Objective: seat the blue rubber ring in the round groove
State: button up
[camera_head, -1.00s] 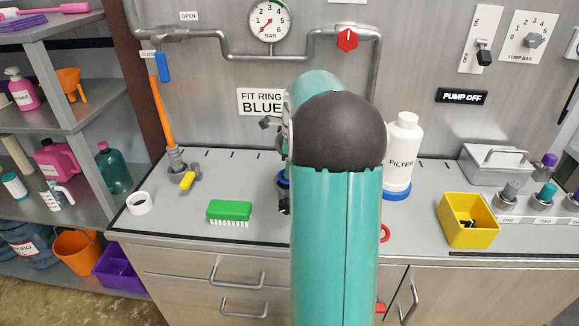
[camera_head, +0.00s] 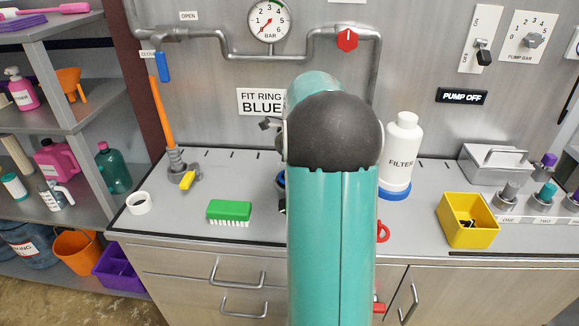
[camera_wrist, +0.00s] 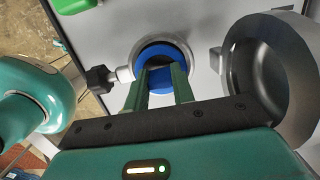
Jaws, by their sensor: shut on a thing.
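The blue rubber ring (camera_wrist: 160,46) shows in the wrist view at the mouth of a round pale housing (camera_wrist: 197,82). My gripper (camera_wrist: 160,72) is shut on the ring, its two green fingers reaching to its near side. The fingers hide that side, and I cannot tell whether the ring lies down in the groove or just above it. In the head view my arm hides the gripper and most of the housing. Only a sliver of blue shows beside the arm.
A hollow round metal part (camera_wrist: 278,70) stands right of the housing in the wrist view. A black knob (camera_wrist: 100,79) sticks out on its left. A green brush (camera_head: 229,211), white filter bottle (camera_head: 401,155) and yellow bin (camera_head: 468,221) stand on the counter.

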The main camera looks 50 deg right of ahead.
jog(key=shift+f, duration=0.9)
jog(key=o, duration=1)
jog(key=shift+o, duration=0.2)
notch_tip(320, 180, up, 14)
jog(key=s+d, duration=0.1)
jog(key=shift+s+f, duration=0.15)
